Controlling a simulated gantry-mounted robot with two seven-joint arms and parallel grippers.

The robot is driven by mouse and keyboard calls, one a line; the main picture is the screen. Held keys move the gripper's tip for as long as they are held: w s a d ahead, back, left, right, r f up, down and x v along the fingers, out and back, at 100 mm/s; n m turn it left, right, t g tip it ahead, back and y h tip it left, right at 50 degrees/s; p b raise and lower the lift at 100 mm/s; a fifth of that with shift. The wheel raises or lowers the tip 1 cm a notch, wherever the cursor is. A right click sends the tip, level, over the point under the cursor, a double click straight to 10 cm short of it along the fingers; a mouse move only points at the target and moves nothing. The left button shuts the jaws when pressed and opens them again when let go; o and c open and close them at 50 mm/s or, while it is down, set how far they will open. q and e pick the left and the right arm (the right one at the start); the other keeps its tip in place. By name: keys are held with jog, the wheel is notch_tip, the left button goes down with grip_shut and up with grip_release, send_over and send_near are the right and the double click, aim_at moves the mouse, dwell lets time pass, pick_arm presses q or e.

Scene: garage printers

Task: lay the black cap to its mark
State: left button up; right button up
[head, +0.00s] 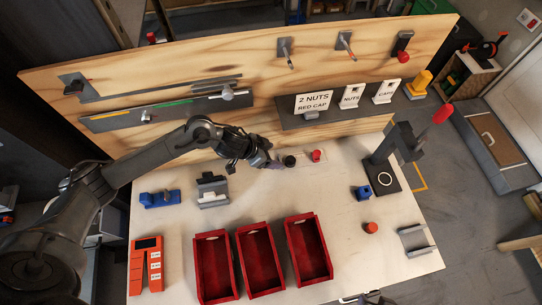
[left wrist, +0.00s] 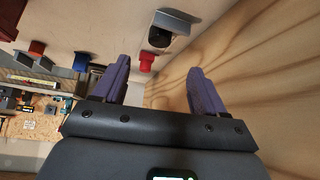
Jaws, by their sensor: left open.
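The black cap (head: 290,160) stands on the table near the foot of the wooden board, just right of my left gripper (head: 272,163). In the left wrist view my left gripper (left wrist: 157,82) is open, with nothing between its purple fingers. A dark round piece that looks like the black cap (left wrist: 160,37) is beyond the fingertips, apart from them. A red cap (head: 317,155) stands to its right on a pale strip; it also shows in the left wrist view (left wrist: 147,60). I cannot clearly make out the black cap's mark. Only a bit of my right gripper (head: 365,298) shows at the bottom edge.
The wooden board (head: 240,65) rises close behind the left gripper. A dark press-like stand (head: 388,180) is at the right, with a blue block (head: 362,193) and a red knob (head: 370,228) near it. Red bins (head: 287,213) line the front. The middle of the table is clear.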

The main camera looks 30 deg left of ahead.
aim_at(286, 161)
dwell(0.3)
pick_arm(q)
jog(key=b+x, duration=0.2)
jog(key=x, duration=0.8)
jog(key=shift+w+d+f, duration=0.2)
jog(key=shift+d+f, duration=0.05)
jog(key=c, duration=1.1)
jog(key=shift+s+a, duration=0.15)
jog(key=shift+a, duration=0.05)
jog(key=shift+s+a+p, duration=0.3)
jog(key=shift+a+p, duration=0.05)
jog(key=shift+p, duration=0.15)
